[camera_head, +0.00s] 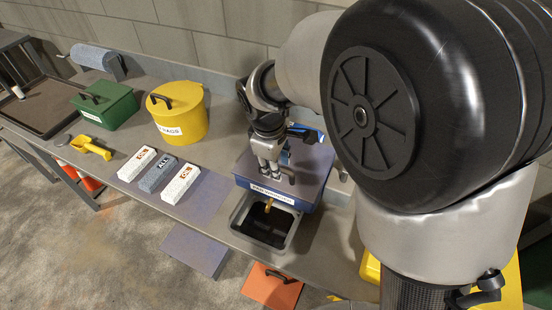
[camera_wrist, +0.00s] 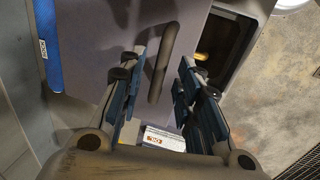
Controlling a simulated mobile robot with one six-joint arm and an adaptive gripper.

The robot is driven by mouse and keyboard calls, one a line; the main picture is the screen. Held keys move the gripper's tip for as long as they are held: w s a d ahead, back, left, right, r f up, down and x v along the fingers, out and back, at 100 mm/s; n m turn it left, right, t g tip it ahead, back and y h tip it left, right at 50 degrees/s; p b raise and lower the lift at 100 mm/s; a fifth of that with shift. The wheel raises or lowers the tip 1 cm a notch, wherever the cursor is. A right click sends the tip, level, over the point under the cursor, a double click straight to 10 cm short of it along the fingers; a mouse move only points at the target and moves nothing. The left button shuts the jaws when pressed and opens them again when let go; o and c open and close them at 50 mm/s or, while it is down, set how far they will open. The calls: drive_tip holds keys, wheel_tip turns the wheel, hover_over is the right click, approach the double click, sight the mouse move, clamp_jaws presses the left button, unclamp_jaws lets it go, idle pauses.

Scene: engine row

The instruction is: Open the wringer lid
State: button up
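The wringer is a blue box with a flat grey-violet lid (camera_head: 312,168) and a white label (camera_head: 271,194) on its front. The lid looks shut and flat. In the wrist view the lid (camera_wrist: 105,30) fills the upper middle, with a dark bar handle (camera_wrist: 163,62) on it. My gripper (camera_wrist: 163,60) is open, with one finger on each side of the handle and gaps visible to both. In the head view my gripper (camera_head: 274,172) points down over the lid's left part and hides the handle. I cannot tell whether the fingertips touch the lid.
A tray (camera_head: 265,221) with a dark inside adjoins the wringer's front. A blue bar (camera_head: 305,132) lies behind the lid. To the left are labelled blocks (camera_head: 158,174), a yellow lidded bucket (camera_head: 179,111), a green box (camera_head: 104,104) and a yellow scoop (camera_head: 90,147). A wall stands behind.

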drive_tip(key=shift+c, duration=0.5)
clamp_jaws()
